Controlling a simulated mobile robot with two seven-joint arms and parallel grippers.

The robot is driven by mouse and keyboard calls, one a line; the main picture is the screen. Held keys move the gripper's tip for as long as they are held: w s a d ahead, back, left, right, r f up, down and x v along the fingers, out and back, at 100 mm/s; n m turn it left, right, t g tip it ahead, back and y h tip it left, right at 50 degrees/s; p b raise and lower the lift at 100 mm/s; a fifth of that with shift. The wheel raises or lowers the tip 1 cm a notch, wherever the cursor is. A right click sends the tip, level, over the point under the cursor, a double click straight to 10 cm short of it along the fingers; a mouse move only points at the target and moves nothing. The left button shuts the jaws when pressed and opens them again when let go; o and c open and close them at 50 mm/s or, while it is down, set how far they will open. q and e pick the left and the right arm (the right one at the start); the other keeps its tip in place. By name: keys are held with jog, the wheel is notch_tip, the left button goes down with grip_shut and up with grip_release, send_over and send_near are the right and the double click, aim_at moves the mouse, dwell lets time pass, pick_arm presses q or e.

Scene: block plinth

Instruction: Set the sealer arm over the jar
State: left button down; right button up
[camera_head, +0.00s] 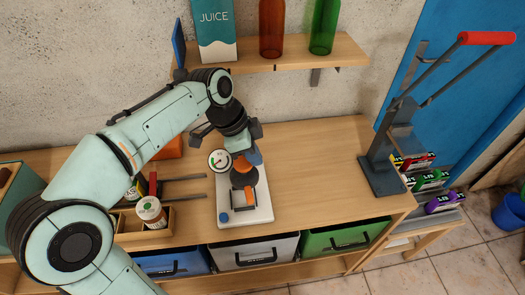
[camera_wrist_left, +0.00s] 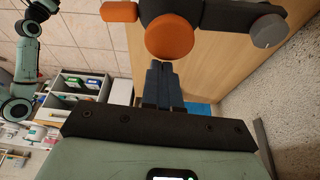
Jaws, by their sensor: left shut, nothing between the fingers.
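The sealer stands on the shelf top, on a white base (camera_head: 262,210) with a blue knob at its front left. Its dark arm carries orange parts (camera_head: 243,165) and a round gauge (camera_head: 219,160) sits beside it. In the left wrist view an orange disc (camera_wrist_left: 170,36) on the dark arm is just ahead of the fingers. My left gripper (camera_head: 254,157) is shut and empty, right at the sealer's upper part; I cannot tell if it touches. It also shows in the left wrist view (camera_wrist_left: 165,70). I cannot make out a jar under the arm.
A wooden tray (camera_head: 185,222) with a lidded, labelled container (camera_head: 151,212) is left of the sealer. A wall shelf (camera_head: 290,58) holds a juice carton and bottles. A grey lever press (camera_head: 385,165) stands right. The worktop (camera_head: 320,170) right of the sealer is clear.

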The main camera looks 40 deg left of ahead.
pick_arm(q)
jog(key=shift+s+a, duration=0.3)
jog(key=shift+s, duration=0.3)
pick_arm(e)
jog(key=shift+f, duration=0.25)
pick_arm(q)
jog(key=shift+r, duration=0.1)
pick_arm(e)
jog(key=shift+r, duration=0.1)
